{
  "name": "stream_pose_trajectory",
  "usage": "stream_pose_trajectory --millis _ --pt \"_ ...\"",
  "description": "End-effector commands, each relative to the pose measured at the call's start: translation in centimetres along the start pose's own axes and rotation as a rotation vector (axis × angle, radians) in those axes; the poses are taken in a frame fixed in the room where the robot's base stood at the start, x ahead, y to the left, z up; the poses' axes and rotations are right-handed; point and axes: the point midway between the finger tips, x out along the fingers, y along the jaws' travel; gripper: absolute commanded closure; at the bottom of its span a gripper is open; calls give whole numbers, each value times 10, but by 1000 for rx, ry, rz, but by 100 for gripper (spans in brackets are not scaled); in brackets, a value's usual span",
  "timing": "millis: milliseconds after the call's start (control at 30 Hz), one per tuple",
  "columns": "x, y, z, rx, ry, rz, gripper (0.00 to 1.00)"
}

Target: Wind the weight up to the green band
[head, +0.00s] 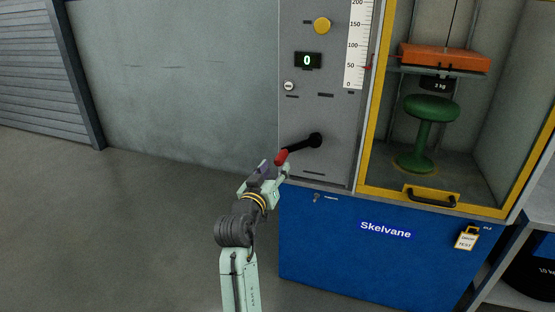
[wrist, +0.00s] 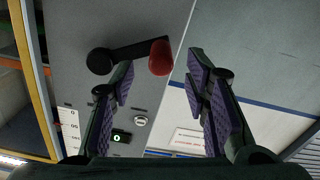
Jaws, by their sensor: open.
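The crank (head: 301,146) on the grey panel has a black arm pointing left and slightly down from its hub, ending in a red knob (head: 281,158). My gripper (head: 284,170) is open at the knob. In the wrist view the red knob (wrist: 160,57) shows between the fingertips of my open gripper (wrist: 160,77); I cannot tell whether they touch it. The orange weight (head: 443,57) hangs in the cabinet above a green stool (head: 431,112), with a 3 kg label below it. A white scale (head: 356,45) runs to 200. No green band shows in view.
The panel has a yellow button (head: 322,26), a display (head: 308,60) reading 0 and a small round control (head: 289,86). A yellow-framed door with a black handle (head: 431,197) covers the stool chamber. Open floor (head: 120,220) lies to the left; a shelf stands at right.

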Motion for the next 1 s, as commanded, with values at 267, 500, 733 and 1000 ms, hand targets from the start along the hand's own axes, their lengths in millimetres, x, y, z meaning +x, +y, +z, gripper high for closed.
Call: stream_pose_trajectory --millis 267,500,733,1000 --pt "44 0 -2 1 1 0 57" --pt "56 0 -1 1 1 -1 57" --pt "56 0 -1 1 2 -1 60" --pt "55 0 -1 1 2 -1 78"
